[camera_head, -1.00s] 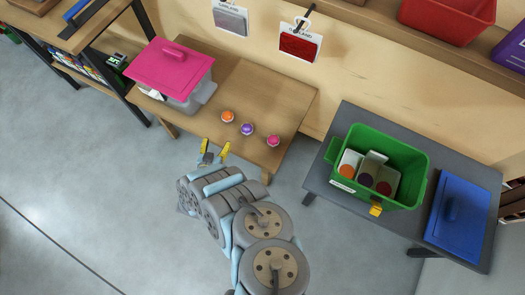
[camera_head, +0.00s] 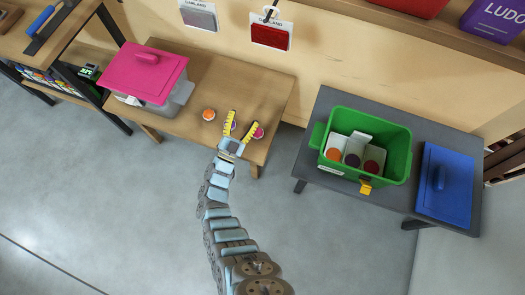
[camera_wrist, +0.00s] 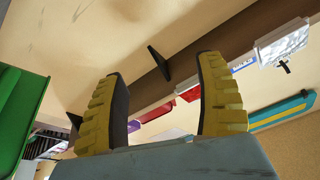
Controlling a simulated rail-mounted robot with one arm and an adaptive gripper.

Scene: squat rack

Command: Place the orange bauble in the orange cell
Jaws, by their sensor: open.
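The orange bauble (camera_head: 209,114) sits on the wooden table (camera_head: 222,77), left of my gripper. The pink bauble (camera_head: 258,132) is on the table by the right finger, and the purple bauble (camera_head: 232,127) is mostly hidden behind the left finger. My gripper (camera_head: 242,121) is open, with its yellow fingers spread near the table's front edge. The wrist view also shows the open fingers (camera_wrist: 160,68) with nothing between them. The orange cell (camera_head: 333,154) is the leftmost in the green bin (camera_head: 399,152) on the grey table; dark purple and red cells are beside it.
A white box with a pink lid (camera_head: 147,73) stands at the wooden table's left end. A blue lid (camera_head: 447,187) lies right of the green bin. A yellow clip (camera_head: 365,187) is on the bin's front. A gap separates the two tables.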

